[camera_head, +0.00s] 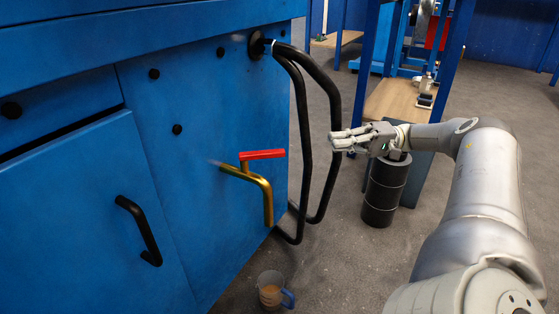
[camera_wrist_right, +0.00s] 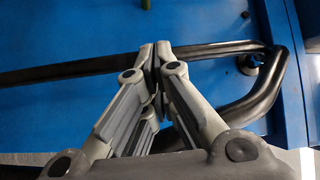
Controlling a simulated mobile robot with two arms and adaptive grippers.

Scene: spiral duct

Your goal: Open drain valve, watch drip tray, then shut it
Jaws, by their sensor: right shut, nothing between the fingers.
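The drain valve (camera_head: 262,187) is a brass pipe on the blue machine's side, bent downward, with a red lever handle (camera_head: 262,154) on top. The lever lies roughly level, pointing right. Below the valve on the floor stands a clear cup with a blue handle (camera_head: 272,291), holding some brownish content. I see no flat drip tray. My right gripper (camera_head: 332,139) is shut and empty, to the right of the valve and near the black hoses. In the wrist view my right gripper's fingertips (camera_wrist_right: 155,47) meet in front of a black hose. My left gripper is out of view.
Two black hoses (camera_head: 328,95) loop down from the blue machine (camera_head: 205,110), between the valve and my right gripper. A black cylinder (camera_head: 382,190) stands on the floor below the gripper. A blue-framed bench (camera_head: 391,102) is behind. Grey floor is clear near the cup.

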